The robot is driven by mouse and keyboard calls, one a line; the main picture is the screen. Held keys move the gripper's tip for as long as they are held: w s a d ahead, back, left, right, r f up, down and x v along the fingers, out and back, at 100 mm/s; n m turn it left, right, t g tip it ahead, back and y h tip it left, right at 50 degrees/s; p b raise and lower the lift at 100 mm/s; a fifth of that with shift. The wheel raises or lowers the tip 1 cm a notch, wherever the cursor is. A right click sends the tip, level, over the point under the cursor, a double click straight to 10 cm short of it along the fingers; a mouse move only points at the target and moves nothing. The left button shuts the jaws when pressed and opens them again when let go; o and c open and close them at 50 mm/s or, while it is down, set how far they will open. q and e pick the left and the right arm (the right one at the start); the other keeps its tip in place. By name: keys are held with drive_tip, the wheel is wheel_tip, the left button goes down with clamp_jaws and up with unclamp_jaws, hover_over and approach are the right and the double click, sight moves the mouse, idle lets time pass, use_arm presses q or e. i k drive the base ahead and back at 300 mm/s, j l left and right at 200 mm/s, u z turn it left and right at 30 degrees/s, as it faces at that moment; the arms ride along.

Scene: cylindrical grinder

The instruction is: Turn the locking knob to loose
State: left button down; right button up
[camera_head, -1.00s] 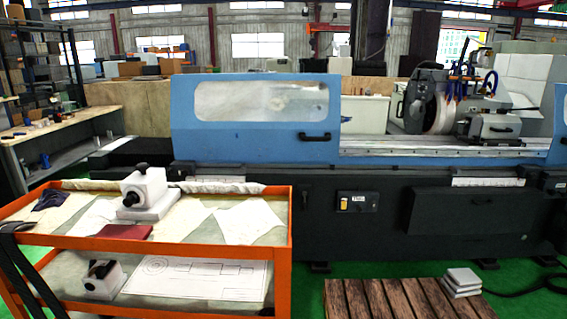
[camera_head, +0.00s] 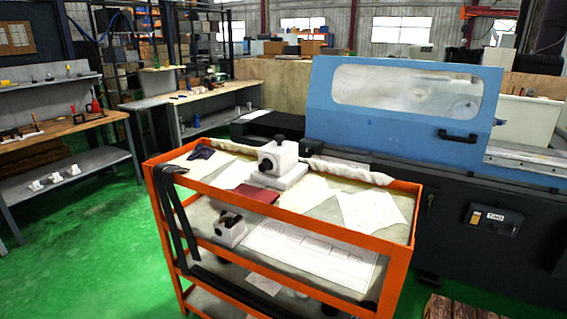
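A white block-shaped device with black knobs (camera_head: 279,158) stands on a white base on the top shelf of the orange cart (camera_head: 340,238). One black knob (camera_head: 268,163) is on its front face and a smaller black knob (camera_head: 277,139) is on top. A similar white block with a dark top (camera_head: 229,231) sits on the shelf below. I cannot tell which of these is the locking knob, nor how it is set. Neither of my grippers is in view.
The blue-hooded grinder (camera_head: 405,110) stands behind and right of the cart. A dark red book (camera_head: 252,194), papers and cloths lie on the top shelf. Workbenches (camera_head: 70,125) stand at the left. Green floor (camera_head: 95,240) is clear left of the cart.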

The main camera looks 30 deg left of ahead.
sight(279, 138)
drive_tip(key=j, duration=0.45)
drive_tip(key=i+j+u, duration=0.15)
drive_tip(key=j, duration=0.75)
drive_tip(key=i+j+u, duration=0.1)
drive_tip(key=j, duration=0.3)
